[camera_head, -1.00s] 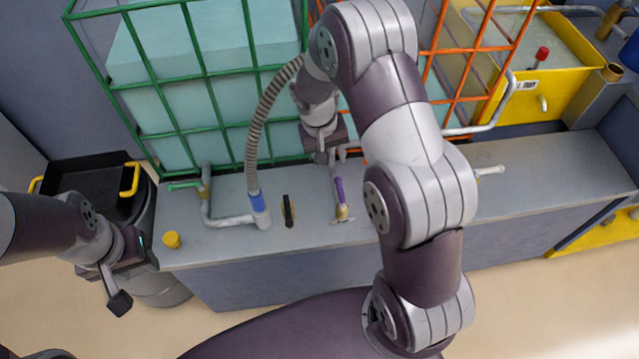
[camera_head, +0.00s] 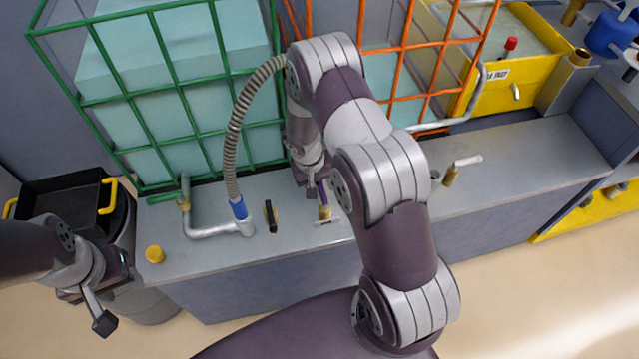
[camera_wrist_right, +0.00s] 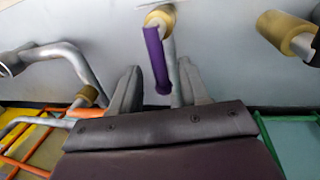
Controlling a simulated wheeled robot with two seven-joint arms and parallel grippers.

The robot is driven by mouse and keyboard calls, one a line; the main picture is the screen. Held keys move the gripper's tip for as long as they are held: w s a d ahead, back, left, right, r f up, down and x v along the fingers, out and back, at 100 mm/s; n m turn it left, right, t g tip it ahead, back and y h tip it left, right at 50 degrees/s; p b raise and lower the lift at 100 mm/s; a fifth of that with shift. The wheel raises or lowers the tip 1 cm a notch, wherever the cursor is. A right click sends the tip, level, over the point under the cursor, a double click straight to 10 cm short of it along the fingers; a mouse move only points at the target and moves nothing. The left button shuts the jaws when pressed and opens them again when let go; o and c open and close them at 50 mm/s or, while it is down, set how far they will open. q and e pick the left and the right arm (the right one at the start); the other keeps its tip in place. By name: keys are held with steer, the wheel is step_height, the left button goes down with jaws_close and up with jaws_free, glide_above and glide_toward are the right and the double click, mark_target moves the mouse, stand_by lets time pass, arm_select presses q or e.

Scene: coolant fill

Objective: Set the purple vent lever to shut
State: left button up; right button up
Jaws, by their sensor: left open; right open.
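The purple vent lever (camera_head: 321,193) sits on a brass fitting (camera_head: 325,213) on the grey bench; its handle points away from me, towards the cages. In the right wrist view the lever (camera_wrist_right: 156,60) hangs from its brass fitting (camera_wrist_right: 160,17), with its free end between my fingers. My right gripper (camera_wrist_right: 157,88) is open around that end, with visible gaps on both sides. In the head view the right gripper (camera_head: 311,187) is at the lever and partly covers it. My left gripper (camera_head: 95,308) is open and empty, left of the bench's front edge.
A black lever (camera_head: 270,216) and a ribbed hose with a blue cuff (camera_head: 239,209) stand left of the purple lever. A white-handled valve (camera_head: 455,171) is to the right. Green (camera_head: 135,105) and orange (camera_head: 405,45) cages stand behind. A yellow cap (camera_head: 155,254) sits at the bench's left end.

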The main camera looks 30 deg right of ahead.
jaws_close()
steer(key=shift+m, duration=0.3)
steer(key=shift+d+m+g+b, duration=0.15)
steer(key=shift+d+m+b, duration=0.15)
steer(key=shift+m, duration=0.3)
steer(key=shift+d+m+g+b, duration=0.2)
steer(key=shift+m+b, duration=0.2)
steer(key=shift+m, duration=0.2)
steer(key=shift+s+d+m+g+y+p, duration=0.2)
steer(key=shift+s+d+m+y, duration=0.4)
steer(key=shift+m, duration=1.9)
steer(key=shift+s+d+m+g+y+p, duration=0.2)
steer(key=shift+s+m, duration=0.65)
steer(key=shift+m, duration=1.65)
steer(key=shift+s+d+m+g+y, duration=0.15)
steer(key=shift+s+d+m+y, duration=0.5)
steer(key=shift+m, duration=1.85)
steer(key=shift+s+a, duration=0.15)
jaws_free()
